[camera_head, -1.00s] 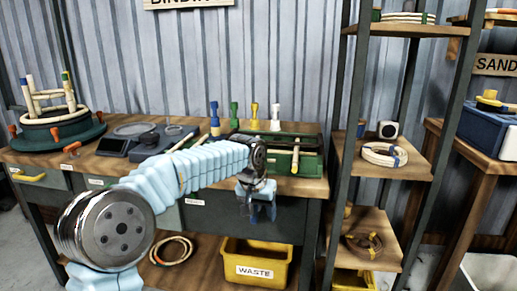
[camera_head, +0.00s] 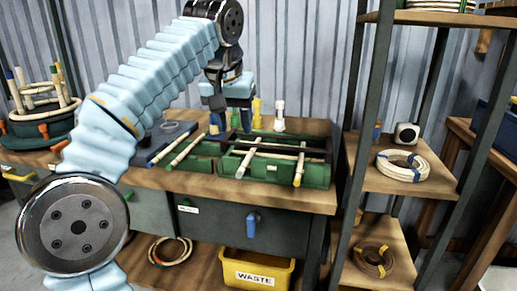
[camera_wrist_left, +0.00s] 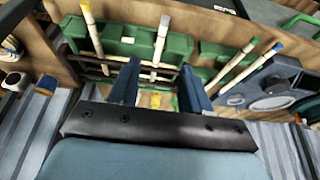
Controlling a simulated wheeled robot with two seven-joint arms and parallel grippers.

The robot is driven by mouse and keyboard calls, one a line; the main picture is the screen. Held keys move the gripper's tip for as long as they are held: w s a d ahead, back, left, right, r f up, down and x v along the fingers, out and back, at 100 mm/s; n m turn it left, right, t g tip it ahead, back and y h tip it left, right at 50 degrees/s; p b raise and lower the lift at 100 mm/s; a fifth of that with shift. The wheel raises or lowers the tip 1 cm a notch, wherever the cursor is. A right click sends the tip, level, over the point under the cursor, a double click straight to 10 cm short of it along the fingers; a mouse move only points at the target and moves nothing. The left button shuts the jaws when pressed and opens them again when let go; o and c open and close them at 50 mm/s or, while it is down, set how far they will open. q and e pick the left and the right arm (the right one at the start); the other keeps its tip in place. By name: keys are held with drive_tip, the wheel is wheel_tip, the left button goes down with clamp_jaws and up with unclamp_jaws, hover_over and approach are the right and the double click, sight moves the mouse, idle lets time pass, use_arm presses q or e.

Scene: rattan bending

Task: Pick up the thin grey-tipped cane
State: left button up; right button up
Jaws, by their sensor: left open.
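Several thin canes lie across the green tray (camera_head: 318,174) on the bench. One cane (camera_head: 247,156) slants over its middle and has a pale, greyish near tip. Another cane (camera_head: 301,160) on the right has a yellowish tip. In the left wrist view, the middle cane (camera_wrist_left: 161,42) runs toward the space between my fingers. My left gripper (camera_head: 230,122) is open and points down above the tray's back left part, with no cane held. Its two blue fingers also show in the left wrist view (camera_wrist_left: 160,72). My right gripper is out of view.
Two more canes (camera_head: 186,152) lie left of the tray. Coloured pegs (camera_head: 279,115) stand behind it. A dark bar (camera_head: 283,153) crosses the tray. A shelf rack (camera_head: 356,120) stands close on the right. A yellow waste bin (camera_head: 257,271) sits below the bench.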

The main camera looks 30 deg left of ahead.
use_arm(q)
drive_tip(key=b, duration=0.2)
approach(242, 165)
drive_tip(key=shift+w+d+f, duration=0.1)
drive_tip(key=shift+d+f, duration=0.05)
drive_tip(key=shift+f, duration=0.35)
drive_tip(key=shift+w+d+f, duration=0.1)
drive_tip(key=shift+f, duration=0.45)
drive_tip(key=x, duration=0.3)
drive_tip(key=b+x, duration=0.1)
drive_tip(key=x, duration=0.2)
drive_tip(key=shift+w+a, duration=0.1)
drive_tip(key=shift+a, duration=0.1)
clamp_jaws()
